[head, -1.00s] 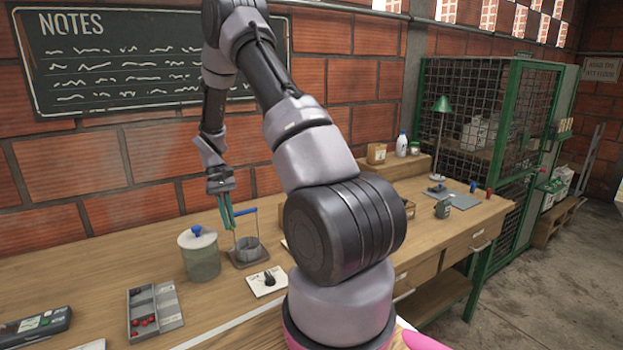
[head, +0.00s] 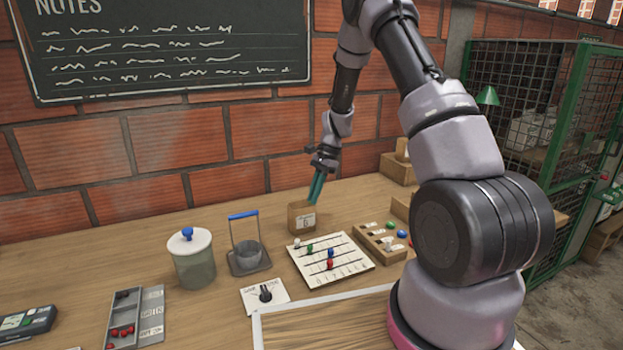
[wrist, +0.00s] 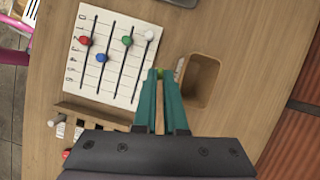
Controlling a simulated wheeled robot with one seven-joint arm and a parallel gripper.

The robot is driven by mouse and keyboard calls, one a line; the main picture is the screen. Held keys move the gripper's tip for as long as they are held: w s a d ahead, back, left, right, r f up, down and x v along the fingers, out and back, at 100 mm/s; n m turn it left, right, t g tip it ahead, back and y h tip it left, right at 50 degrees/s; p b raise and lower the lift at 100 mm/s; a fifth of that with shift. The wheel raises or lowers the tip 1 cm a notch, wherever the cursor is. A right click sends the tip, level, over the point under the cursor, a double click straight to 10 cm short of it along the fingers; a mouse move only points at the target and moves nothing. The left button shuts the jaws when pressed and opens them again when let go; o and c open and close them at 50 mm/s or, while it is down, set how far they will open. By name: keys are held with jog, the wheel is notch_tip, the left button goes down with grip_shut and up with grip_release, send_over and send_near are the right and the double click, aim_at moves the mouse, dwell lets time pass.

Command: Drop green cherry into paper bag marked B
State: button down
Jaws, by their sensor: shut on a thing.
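My gripper (head: 316,200) points down at the brown paper bag (head: 294,222) on the bench. Its green fingers are shut on a small green cherry (wrist: 160,72) at the tips in the wrist view. There the open mouth of the bag (wrist: 216,84) lies just right of the fingertips, and the cherry appears beside the bag's near rim. In the head view the fingers overlap the bag's top edge. The bag has a pale label with one dark character, too small to read surely. The cherry is hidden in the head view.
A white board with coloured beads (head: 328,262) lies in front of the bag.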

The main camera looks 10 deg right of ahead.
jog(key=w+r+m+t+h, duration=0.25)
jog(key=w+m+t, duration=0.35)
jog(key=m, duration=1.1)
jog(key=f, duration=0.5)
jog(key=shift+w+a+f, duration=0.1)
jog(key=shift+a+f, duration=0.2)
jog(key=c, duration=0.9)
grip_release()
jog(key=v, duration=1)
jog(key=shift+d+r, duration=0.25)
jog(key=shift+r, duration=0.15)
